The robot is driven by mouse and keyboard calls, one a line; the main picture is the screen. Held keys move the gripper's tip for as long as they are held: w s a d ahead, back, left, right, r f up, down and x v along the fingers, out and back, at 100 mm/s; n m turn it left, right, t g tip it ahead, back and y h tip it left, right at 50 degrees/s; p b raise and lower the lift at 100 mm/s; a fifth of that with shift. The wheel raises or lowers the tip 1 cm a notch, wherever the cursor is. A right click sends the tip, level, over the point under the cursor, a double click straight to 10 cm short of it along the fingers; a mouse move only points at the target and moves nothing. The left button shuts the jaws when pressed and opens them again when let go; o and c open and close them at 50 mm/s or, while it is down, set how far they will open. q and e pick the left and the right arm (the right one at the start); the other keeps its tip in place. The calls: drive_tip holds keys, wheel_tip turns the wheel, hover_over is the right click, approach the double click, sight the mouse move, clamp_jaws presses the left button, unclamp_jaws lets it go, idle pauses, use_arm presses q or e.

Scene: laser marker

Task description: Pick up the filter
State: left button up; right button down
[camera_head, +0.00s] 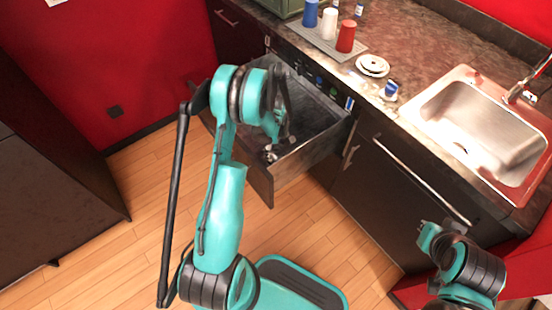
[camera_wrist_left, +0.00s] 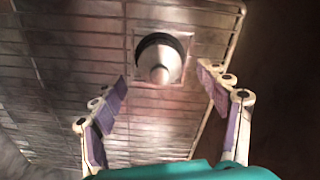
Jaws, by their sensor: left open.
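In the left wrist view, the filter (camera_wrist_left: 160,60) is a round piece with a dark rim and a pale cone in its middle. It lies on a wire rack (camera_wrist_left: 60,70). My left gripper (camera_wrist_left: 162,78) is open, with one finger on each side of the filter and gaps between. A small shiny piece there, seemingly the filter (camera_head: 269,156), shows beside the gripper.
The counter above holds a blue cup (camera_head: 310,14), a white cup (camera_head: 329,24), a red cup (camera_head: 346,36), stacked saucers (camera_head: 372,66) and a sink (camera_head: 480,120). My right arm is at lower right.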

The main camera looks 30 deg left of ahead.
use_arm(q)
wheel_tip(320, 180, down, 3)
drive_tip(key=shift+r+b, duration=0.1)
drive_tip(key=shift+b, duration=0.3)
drive_tip(key=shift+c, duration=0.9)
drive_tip(key=c, duration=1.1)
